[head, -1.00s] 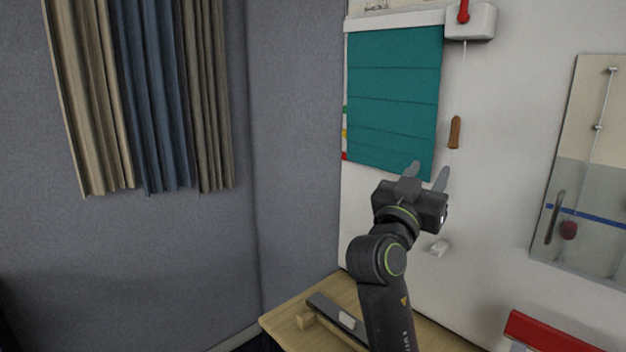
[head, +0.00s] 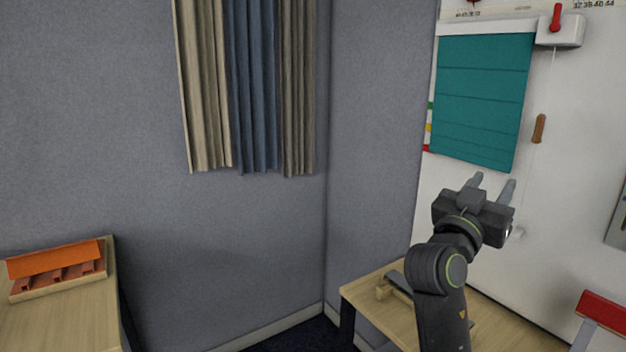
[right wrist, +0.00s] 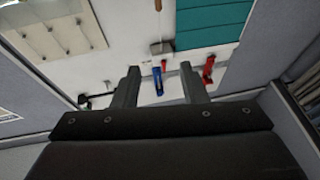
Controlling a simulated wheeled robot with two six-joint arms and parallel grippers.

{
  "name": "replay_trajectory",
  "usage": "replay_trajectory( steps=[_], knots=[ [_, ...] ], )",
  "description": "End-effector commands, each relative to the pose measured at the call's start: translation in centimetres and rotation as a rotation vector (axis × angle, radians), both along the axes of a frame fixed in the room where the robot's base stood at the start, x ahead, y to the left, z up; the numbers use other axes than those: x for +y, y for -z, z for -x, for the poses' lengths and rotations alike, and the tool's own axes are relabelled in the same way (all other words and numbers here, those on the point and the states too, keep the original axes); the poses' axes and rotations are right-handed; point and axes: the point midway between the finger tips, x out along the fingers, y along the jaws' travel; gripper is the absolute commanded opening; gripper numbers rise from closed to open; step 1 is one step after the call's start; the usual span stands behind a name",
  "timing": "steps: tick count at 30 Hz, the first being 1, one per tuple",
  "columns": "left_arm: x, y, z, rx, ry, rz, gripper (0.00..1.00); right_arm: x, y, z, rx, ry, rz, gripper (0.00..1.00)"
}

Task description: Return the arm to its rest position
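My right arm rises from the lower right of the head view. Its right gripper (head: 492,183) points up and away, in front of the white wall panel and below the teal blind (head: 483,95). The right wrist view shows the two fingers (right wrist: 160,73) wide apart, with nothing between them but the background. The gripper holds nothing. My left arm and left gripper are in neither current view.
A wooden table (head: 365,291) stands under my right arm. The wall panel carries a cord with a brown handle (head: 539,128). A red-topped object (head: 603,310) is at the lower right. Another table (head: 60,325) at left bears an orange-topped rack (head: 55,260). Curtains (head: 250,90) hang between.

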Motion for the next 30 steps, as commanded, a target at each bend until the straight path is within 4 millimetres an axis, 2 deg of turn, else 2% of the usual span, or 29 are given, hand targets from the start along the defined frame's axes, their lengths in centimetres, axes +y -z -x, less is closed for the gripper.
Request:
replay_trajectory(
  steps=[11,14,17,20,23,27,30],
  knots=[
    [-0.1,0.0,-0.6,-0.009,0.001,0.001,0.33,-2.4,8.8,0.7,0.192,-0.031,-0.078,0.39],
    [0.0,0.0,-0.5,-0.008,0.002,-0.001,0.33,-3.1,12.1,1.3,0.265,-0.045,-0.108,0.39],
    [0.3,-0.1,-0.4,-0.007,0.002,-0.004,0.33,-3.9,16.2,2.4,0.361,-0.063,-0.146,0.39],
    [0.4,-0.1,-0.2,-0.004,0.002,-0.005,0.33,-4.7,21.5,4.5,0.489,-0.089,-0.195,0.39],
    [0.4,-0.1,-0.2,-0.004,0.002,-0.005,0.33,-5.3,26.9,7.3,0.63,-0.123,-0.251,0.39],
    [0.4,-0.1,-0.1,-0.003,0.002,-0.005,0.33,-5.5,33.6,12.4,0.83,-0.176,-0.328,0.39],
    [0.4,-0.1,-0.1,-0.002,0.002,-0.005,0.33,-5.2,37.6,16.7,0.971,-0.221,-0.382,0.39]
  ],
)
